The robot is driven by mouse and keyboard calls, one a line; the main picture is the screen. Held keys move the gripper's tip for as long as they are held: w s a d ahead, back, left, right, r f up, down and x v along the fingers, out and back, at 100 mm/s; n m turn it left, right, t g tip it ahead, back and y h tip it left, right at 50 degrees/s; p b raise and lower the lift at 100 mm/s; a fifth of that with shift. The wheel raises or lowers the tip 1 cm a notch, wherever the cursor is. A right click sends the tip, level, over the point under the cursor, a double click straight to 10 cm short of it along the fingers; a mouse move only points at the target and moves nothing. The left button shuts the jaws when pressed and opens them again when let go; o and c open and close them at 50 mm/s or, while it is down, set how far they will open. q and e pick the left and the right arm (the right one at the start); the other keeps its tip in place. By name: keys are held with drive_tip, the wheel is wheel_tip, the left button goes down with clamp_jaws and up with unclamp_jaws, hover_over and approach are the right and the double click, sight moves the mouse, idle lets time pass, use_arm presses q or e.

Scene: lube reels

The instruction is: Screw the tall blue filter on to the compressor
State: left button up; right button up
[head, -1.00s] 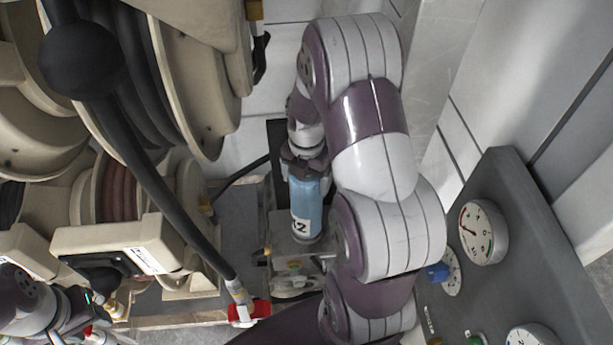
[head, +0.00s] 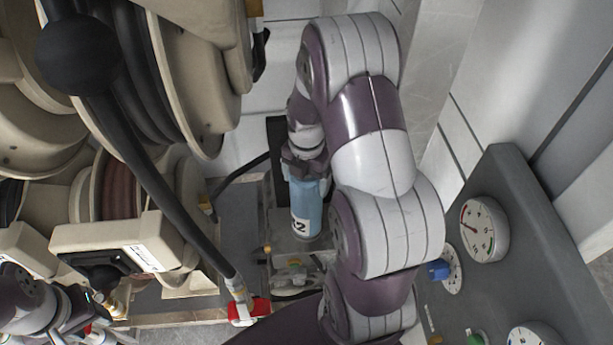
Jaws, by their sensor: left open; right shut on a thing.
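The tall blue filter (head: 307,208) is upright in the middle of the head view, with a white label low on its side. My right gripper (head: 305,172) is shut on its upper end, from above. The filter's lower end meets the grey compressor (head: 295,252) beneath; I cannot tell how far it is threaded. My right arm hides what lies to the right of the filter. My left gripper (head: 98,312) is open at the lower left, away from the filter and partly cut off by the frame edge.
Beige hose reels (head: 190,80) fill the left side. A black hose (head: 165,185) with a red-collared end (head: 248,310) hangs between them and the compressor. A grey gauge panel (head: 530,240) with dials and a blue knob (head: 438,270) stands at the right.

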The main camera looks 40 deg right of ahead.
drive_tip(key=shift+r+m+p, duration=0.25)
drive_tip(key=shift+m+p, duration=0.1)
drive_tip(key=shift+m, duration=1.45)
drive_tip(key=shift+f+m, duration=0.2)
drive_tip(key=shift+m, duration=0.4)
drive_tip(key=m+p, duration=0.1)
drive_tip(key=m, duration=0.1)
drive_tip(key=shift+r+m, duration=0.2)
drive_tip(key=shift+m, duration=0.2)
drive_tip(key=shift+f+m+p, duration=0.2)
drive_tip(key=shift+m+p, duration=0.1)
drive_tip(key=shift+m, duration=0.9)
